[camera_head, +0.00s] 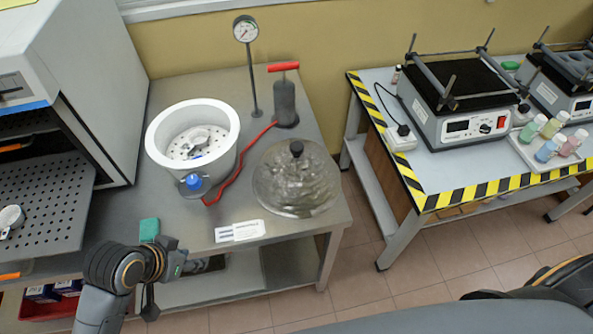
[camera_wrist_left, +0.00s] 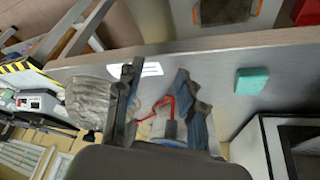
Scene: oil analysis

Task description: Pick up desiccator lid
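In the left wrist view, the lid (camera_wrist_left: 90,103) lies left of the fingers. My left gripper (camera_head: 175,263) is at the table's front edge in the head view, to the left of the lid and apart from it. The left wrist view shows its two fingers (camera_wrist_left: 156,78) spread, with nothing held between them. The bowl is partly hidden behind the fingers there. My right gripper is not visible.
A red hose (camera_head: 235,172) runs from the bowl's blue valve to a hand pump (camera_head: 286,104). A gauge stand (camera_head: 251,75) is behind. A green block (camera_head: 149,229) and white labels (camera_head: 240,231) lie near the front edge. An open oven (camera_head: 85,60) stands left.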

